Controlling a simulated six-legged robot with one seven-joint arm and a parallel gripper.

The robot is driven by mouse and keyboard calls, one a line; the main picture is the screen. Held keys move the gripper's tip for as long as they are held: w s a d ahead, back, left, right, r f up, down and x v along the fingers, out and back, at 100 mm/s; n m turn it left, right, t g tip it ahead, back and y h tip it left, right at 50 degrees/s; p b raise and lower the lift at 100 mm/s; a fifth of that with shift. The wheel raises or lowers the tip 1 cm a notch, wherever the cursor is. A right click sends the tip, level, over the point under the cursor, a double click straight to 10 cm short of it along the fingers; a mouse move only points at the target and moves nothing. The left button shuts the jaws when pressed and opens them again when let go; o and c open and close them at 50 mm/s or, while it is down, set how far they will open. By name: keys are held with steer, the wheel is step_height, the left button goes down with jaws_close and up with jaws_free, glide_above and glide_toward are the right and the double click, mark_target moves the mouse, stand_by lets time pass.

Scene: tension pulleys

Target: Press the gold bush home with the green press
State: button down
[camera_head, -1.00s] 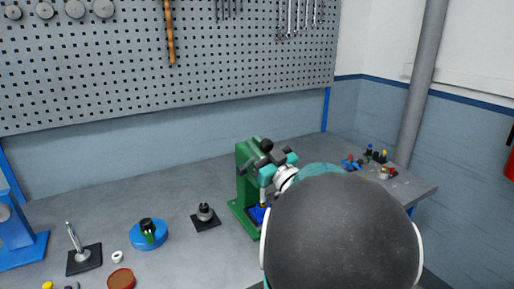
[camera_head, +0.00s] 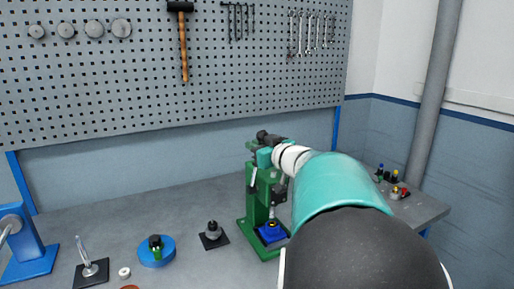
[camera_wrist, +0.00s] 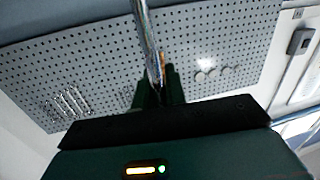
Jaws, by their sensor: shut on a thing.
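The green press (camera_head: 251,215) stands on the bench, partly behind my arm. A blue block (camera_head: 272,235) sits on its base under the dark ram (camera_head: 279,194). A small gold spot (camera_head: 271,223) shows at the top of the block, seemingly the gold bush; how deep it sits cannot be told. In the wrist view my gripper (camera_wrist: 157,94) is shut on a shiny metal rod (camera_wrist: 147,38), seemingly the press lever. In the head view my wrist is at the upper part of the press, and the fingertips are hard to make out.
Left of the press are a black square stand (camera_head: 213,236), a blue round holder (camera_head: 157,251), a white ring (camera_head: 124,272) and a blue fixture (camera_head: 26,245). Small coloured parts (camera_head: 397,191) lie at the right bench end. The pegboard (camera_head: 150,90) rises behind.

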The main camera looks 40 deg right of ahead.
steer(key=c, duration=1.5)
jaws_free()
steer(key=shift+w, duration=0.25)
steer(key=shift+o, duration=0.2)
steer(key=s+a+r, duration=0.1)
steer(key=s, duration=1.3)
steer(key=shift+a, duration=0.35)
steer(key=shift+r, duration=0.1)
steer(key=w+a+f+m+g+h, duration=0.2)
steer(key=w+a, duration=0.1)
steer(key=a, duration=0.3)
steer(key=w+a+f+m+g+h, duration=0.2)
steer(key=a, duration=0.4)
steer(key=s+a+f+n+g+y, duration=0.1)
steer(key=s+a+f+g+y, duration=0.1)
steer(key=a, duration=0.5)
steer(key=s+a+f+n+g+y, duration=0.2)
steer(key=s+a+f+g, duration=0.1)
steer(key=s+a+f, duration=0.2)
steer(key=s+a+f+n+g+y, duration=0.1)
steer(key=s+a+f+g+y, duration=0.1)
steer(key=a+f, duration=0.5)
steer(key=s+a, duration=0.1)
steer(key=a, duration=0.2)
steer(key=shift+s+a+n, duration=0.15)
steer(key=shift+s+n, duration=0.25)
